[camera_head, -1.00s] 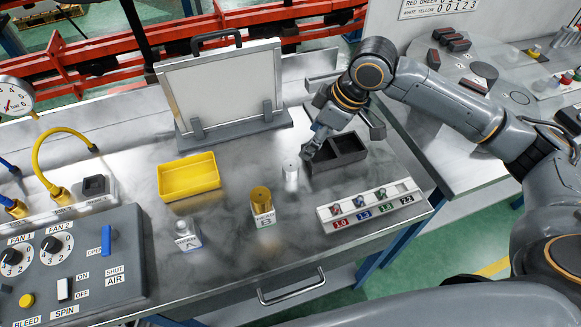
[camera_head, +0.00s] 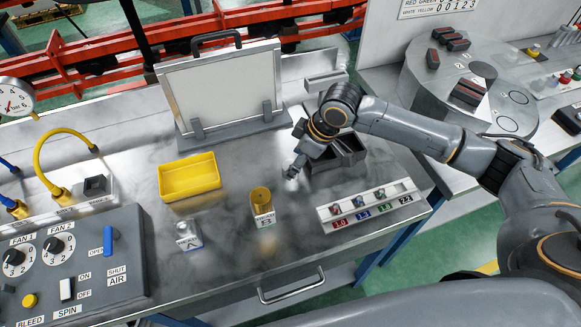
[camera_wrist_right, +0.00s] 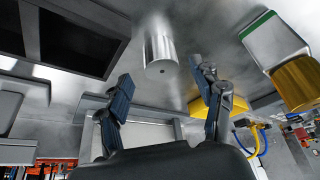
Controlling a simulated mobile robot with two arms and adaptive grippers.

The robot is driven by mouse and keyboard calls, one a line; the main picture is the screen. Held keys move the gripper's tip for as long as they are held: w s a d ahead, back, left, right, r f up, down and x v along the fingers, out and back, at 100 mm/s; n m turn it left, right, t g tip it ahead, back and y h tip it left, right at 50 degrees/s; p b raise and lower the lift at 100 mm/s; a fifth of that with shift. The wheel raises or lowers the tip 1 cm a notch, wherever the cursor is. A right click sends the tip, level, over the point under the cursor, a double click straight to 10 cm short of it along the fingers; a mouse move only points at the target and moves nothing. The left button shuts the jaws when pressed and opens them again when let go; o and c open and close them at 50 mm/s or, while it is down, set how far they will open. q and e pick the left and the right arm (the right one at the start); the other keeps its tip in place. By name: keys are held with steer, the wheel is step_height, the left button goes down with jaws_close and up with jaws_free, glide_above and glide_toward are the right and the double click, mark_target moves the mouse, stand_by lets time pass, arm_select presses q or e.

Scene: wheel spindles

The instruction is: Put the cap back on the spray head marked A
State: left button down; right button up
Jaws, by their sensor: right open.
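The silver cylindrical cap (camera_wrist_right: 160,48) stands on the bench in the right wrist view, in front of and between my right fingertips. My right gripper (camera_wrist_right: 161,72) is open, with a finger towards each side of the cap; I cannot tell whether either touches it. In the head view my right gripper (camera_head: 292,172) points down at the cap's place and mostly hides it. The spray head marked A (camera_head: 187,234) stands uncapped on its small white block at the front left of the bench. My left gripper is not in view.
Spray head B with its gold cap (camera_head: 260,202) stands between A and my right gripper. A yellow tray (camera_head: 188,192), a dark two-compartment bin (camera_head: 348,160) and a nozzle rack (camera_head: 338,224) surround the area. A framed panel (camera_head: 222,95) stands behind.

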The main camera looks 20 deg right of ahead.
steer(key=x, duration=0.3)
steer(key=shift+a+f, duration=0.15)
steer(key=shift+f, duration=0.05)
steer(key=shift+s, duration=0.1)
steer(key=c, duration=1)
